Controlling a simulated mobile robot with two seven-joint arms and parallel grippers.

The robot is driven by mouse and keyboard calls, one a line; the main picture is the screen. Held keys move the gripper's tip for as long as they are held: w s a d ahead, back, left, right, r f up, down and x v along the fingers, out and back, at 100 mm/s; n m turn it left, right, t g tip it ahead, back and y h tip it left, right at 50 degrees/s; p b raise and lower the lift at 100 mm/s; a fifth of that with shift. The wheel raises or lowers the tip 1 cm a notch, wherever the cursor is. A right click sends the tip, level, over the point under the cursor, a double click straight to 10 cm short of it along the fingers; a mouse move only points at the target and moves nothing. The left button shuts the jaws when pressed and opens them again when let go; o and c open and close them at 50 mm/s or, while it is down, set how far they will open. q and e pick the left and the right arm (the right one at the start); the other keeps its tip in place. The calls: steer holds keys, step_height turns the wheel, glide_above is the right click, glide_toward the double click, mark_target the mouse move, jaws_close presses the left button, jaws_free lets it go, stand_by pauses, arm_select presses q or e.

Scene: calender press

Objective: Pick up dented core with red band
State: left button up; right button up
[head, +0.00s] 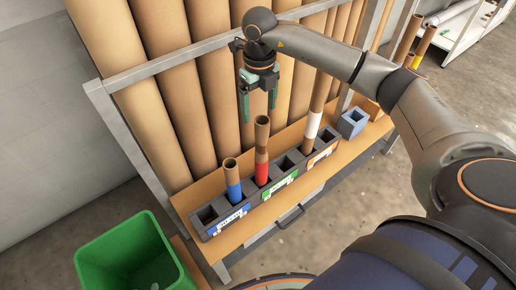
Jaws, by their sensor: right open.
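A brown cardboard core with a red band (262,173) stands upright, leaning slightly, in a slot of the grey rack (209,234). My left gripper is not in view.
Large brown rolls (170,85) stand behind a grey metal rail (165,62). The rack has blue, green and orange labels and empty slots. A small grey-blue box (352,122) stands right of it. A green bin (128,256) is at lower left. Other banded cores (409,60) stand farther right.

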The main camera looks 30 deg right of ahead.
mark_target(261, 136)
steer(key=f, duration=1.1)
steer(key=shift+s+d+f, duration=0.1)
steer(key=shift+s, duration=0.15)
jaws_close()
stand_by(0.5)
